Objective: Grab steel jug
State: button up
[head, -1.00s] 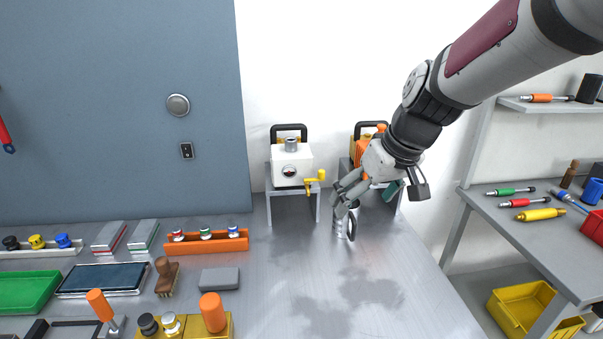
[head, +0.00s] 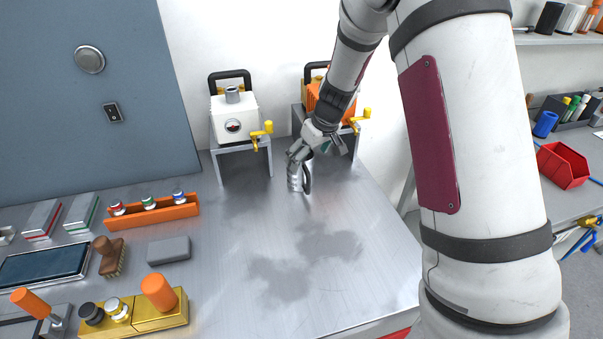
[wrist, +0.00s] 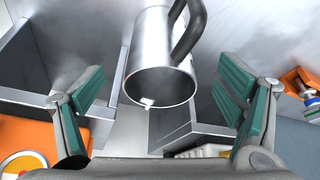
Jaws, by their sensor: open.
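The steel jug (head: 295,182) stands upright on the metal table, with its dark handle on the right side in the head view. In the wrist view the jug (wrist: 158,50) appears upside down, its open rim towards the camera and its black handle at the upper right. My gripper (head: 304,151) is just above and behind the jug's rim in the head view, partly overlapping it. In the wrist view my gripper (wrist: 160,88) is open, with a teal-padded finger on each side of the jug and a visible gap to both. Nothing is held.
A white pump unit (head: 233,118) and an orange one (head: 325,103) sit on grey stands behind the jug. An orange rack (head: 153,213), a grey block (head: 168,249) and a yellow holder (head: 135,316) lie to the left. The table right and front of the jug is clear, with dark stains.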

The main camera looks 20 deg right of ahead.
aim_at(302, 174)
jog(key=shift+p+x, duration=0.3)
jog(key=shift+x, duration=3.1)
jog(key=shift+w, duration=0.1)
jog(key=c, duration=1.3)
jog(key=shift+r, duration=0.1)
